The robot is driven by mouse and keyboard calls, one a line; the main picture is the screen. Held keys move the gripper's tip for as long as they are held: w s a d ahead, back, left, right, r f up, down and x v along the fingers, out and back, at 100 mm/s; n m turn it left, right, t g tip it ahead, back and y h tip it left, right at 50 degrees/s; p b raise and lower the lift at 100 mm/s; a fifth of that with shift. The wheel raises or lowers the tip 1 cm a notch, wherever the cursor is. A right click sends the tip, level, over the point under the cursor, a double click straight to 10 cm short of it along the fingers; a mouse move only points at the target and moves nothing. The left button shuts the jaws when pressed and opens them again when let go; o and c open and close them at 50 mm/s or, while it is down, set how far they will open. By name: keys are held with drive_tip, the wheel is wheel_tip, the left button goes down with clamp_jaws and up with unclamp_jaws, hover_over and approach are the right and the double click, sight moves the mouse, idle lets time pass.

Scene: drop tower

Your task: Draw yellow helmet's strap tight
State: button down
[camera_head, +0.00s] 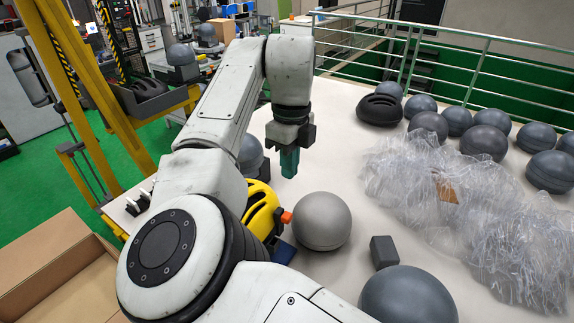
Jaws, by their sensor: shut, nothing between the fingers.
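The yellow helmet (262,209) sits on the white table, partly hidden behind my arm. It has dark vent slots, and a small orange piece (286,217) shows at its right side, next to a light grey ball (322,221). I cannot make out the strap. My gripper (289,163) points down above the table, behind and slightly right of the helmet in the picture. Its green fingers are shut and empty, apart from the helmet.
Several dark grey balls (485,142) and a black helmet (379,110) stand at the back right. Crumpled clear plastic (445,195) covers the right side. A dark block (384,252) and a large ball (408,297) are in front. A cardboard box (55,262) stands at left.

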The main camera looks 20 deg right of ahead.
sight(288, 215)
drive_tip(key=f+p, duration=0.1)
drive_tip(key=f, duration=0.4)
drive_tip(key=f+p, duration=0.1)
drive_tip(key=f, duration=0.5)
drive_tip(key=shift+s+a+f, duration=0.1)
drive_tip(key=shift+a+f, duration=0.1)
drive_tip(key=shift+f, duration=0.1)
wheel_tip(288, 215, down, 4)
drive_tip(key=shift+f+b, duration=0.1)
drive_tip(key=shift+b, duration=0.65)
drive_tip(key=shift+r, duration=0.2)
